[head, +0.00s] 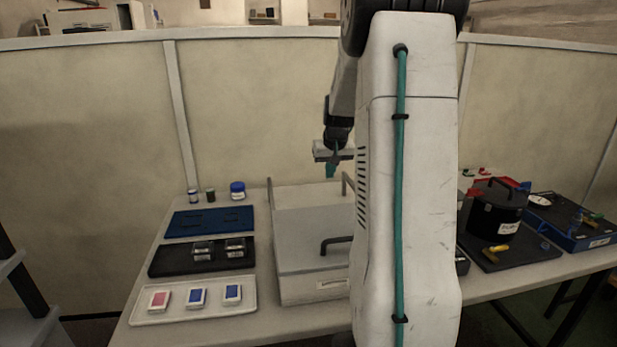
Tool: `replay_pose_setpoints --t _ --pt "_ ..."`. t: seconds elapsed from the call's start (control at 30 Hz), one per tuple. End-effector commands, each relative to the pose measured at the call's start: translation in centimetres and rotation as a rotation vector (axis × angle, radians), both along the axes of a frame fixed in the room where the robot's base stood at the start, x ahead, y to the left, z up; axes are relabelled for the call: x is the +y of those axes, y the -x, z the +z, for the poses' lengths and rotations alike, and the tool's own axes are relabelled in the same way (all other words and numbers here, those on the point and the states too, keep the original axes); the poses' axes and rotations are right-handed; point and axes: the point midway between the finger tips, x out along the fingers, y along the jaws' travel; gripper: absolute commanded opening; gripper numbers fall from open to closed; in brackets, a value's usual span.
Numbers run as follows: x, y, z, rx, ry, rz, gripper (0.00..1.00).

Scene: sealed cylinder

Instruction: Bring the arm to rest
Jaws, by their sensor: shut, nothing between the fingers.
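My arm rises in front of the table and hides its middle. My gripper (331,172) hangs down on the left of my arm, with teal fingers shut and empty. It is in the air above the back of a light grey box (300,235) with dark handles. A black lidded cylinder (495,212) stands to the right of my arm on a dark base plate (515,251), apart from my gripper.
Left on the table (177,335) are a blue mat (212,222), a black tray (165,262) with metal blocks, and a white tray (249,303) with three cards. Small jars (237,190) stand behind. A blue case (580,240) sits far right. A partition (260,110) closes the back.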

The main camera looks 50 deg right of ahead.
Motion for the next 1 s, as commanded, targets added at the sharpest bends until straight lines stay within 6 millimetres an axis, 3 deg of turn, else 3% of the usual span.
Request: replay_pose_setpoints --t 0.33,0.47,0.57,0.77,1.0 --pt "0.6 0.3 0.1 0.013 -0.021 -0.011 0.0" --pt "2.8 2.4 -1.7 0.082 -0.1 -0.03 0.0" --pt "7.1 4.4 -1.3 0.14 -0.156 -0.019 0.0" --pt "17.9 7.6 1.4 0.233 -0.212 0.075 0.0" --pt "30.5 13.6 4.3 0.311 -0.209 0.255 0.0"
